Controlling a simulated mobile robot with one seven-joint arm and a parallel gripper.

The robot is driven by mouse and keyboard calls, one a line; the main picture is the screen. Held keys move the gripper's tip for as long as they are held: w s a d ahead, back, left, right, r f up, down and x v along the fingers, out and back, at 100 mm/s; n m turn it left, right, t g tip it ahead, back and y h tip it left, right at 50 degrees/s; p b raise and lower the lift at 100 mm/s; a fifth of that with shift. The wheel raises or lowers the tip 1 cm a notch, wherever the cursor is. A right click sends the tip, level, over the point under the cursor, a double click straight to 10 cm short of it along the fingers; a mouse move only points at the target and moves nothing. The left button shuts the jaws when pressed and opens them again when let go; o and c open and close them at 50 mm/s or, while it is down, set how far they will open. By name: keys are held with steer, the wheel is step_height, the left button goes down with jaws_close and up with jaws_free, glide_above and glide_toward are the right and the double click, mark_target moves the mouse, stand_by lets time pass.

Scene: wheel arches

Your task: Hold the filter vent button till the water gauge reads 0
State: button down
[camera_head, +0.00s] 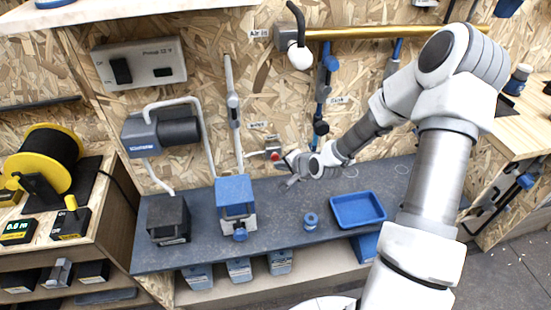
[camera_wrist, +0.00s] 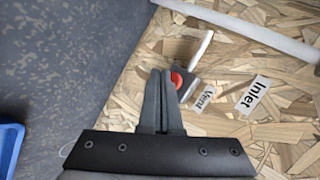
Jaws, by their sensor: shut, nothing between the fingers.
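The vent button (camera_head: 275,156) is a red round button on a small grey block at the wall, left of my gripper in the head view. In the wrist view the red button (camera_wrist: 177,80) shows beside the right fingertip, partly hidden by it, near a "Vent" label (camera_wrist: 207,97). My gripper (camera_head: 287,166) is shut and empty, its fingertips (camera_wrist: 160,72) close to the button; I cannot tell whether they touch it. A blue-topped unit (camera_head: 235,190), perhaps the filter, stands on the bench. I cannot identify the water gauge or read its value.
A blue tray (camera_head: 358,225) and a small blue round item (camera_head: 311,221) are on the grey bench (camera_head: 275,235). A dark box (camera_head: 168,217) stands left. The pump panel (camera_head: 138,63), pump (camera_head: 162,132) and pipes are on the wall. A yellow spool (camera_head: 22,172) is far left.

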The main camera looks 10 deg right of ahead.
steer(key=shift+w, duration=0.15)
steer(key=shift+w, duration=0.3)
steer(key=shift+w, duration=0.55)
stand_by(2.8)
steer(key=shift+s, duration=0.15)
stand_by(2.2)
steer(key=shift+s, duration=0.85)
steer(key=shift+s+p, duration=0.4)
steer(key=shift+s, duration=2.1)
